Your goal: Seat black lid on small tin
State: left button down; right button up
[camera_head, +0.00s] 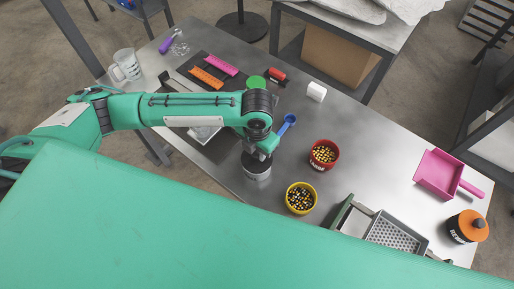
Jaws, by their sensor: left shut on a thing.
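My left gripper (262,155) reaches down from the teal arm near the middle of the table. It is shut on the black lid (252,160). The small tin (257,173), a short silvery can, is directly below the lid. The lid looks level and at the tin's top; I cannot tell whether it is fully down or slightly above the rim. The gripper hides part of the lid. My right gripper is not in view.
A red bowl (333,160) and a yellow bowl (301,210) of small balls stand to the right. A blue scoop (287,124) lies behind the gripper. A grey grater-like tray (397,236), pink dustpan (440,172) and orange-capped jar (467,227) are further right. The table (375,150) is clear between them.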

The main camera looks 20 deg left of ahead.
aim_at(257, 153)
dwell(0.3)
pick_arm(q)
jog(key=shift+f+b, duration=0.35)
jog(key=shift+f, duration=0.55)
jog(key=c, duration=1.1)
grip_release()
jog(key=shift+c, duration=0.7)
notch_tip(257, 153, up, 6)
jog(key=p, duration=0.5)
jog(key=shift+p, duration=0.4)
